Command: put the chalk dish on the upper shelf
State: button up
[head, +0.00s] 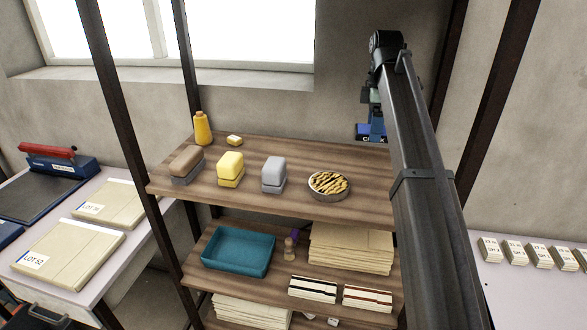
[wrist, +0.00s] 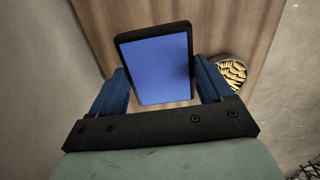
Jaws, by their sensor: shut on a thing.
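The chalk dish (head: 364,134) is a small blue tray with a dark rim and a partly readable label. It shows at the back right of the upper shelf (head: 320,155) in the head view. My gripper (head: 375,112) is shut on it. In the wrist view the dish (wrist: 153,66) sits between the two blue fingers of my gripper (wrist: 160,82), with wooden board behind it. Its blue inside looks empty. I cannot tell whether its underside touches the shelf. My arm hides the right end of the shelf.
On the upper shelf are a round tin (head: 329,185), grey (head: 274,174), yellow (head: 230,168) and brown (head: 186,165) blocks, and a yellow bottle (head: 203,128). A teal tray (head: 238,250) and paper stacks (head: 350,248) fill the shelf below. Dark uprights (head: 130,135) frame the rack.

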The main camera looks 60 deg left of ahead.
aim_at(382, 171)
jog(key=shift+m, duration=0.3)
jog(key=w+d, duration=0.3)
jog(key=shift+d+f, duration=0.1)
jog(key=shift+s+f, duration=0.1)
jog(key=shift+f, duration=4.9)
jog(key=shift+f, duration=0.1)
jog(key=o, duration=1.1)
jog(key=shift+o, duration=0.2)
notch_tip(382, 171, up, 12)
jog(key=shift+r, duration=0.15)
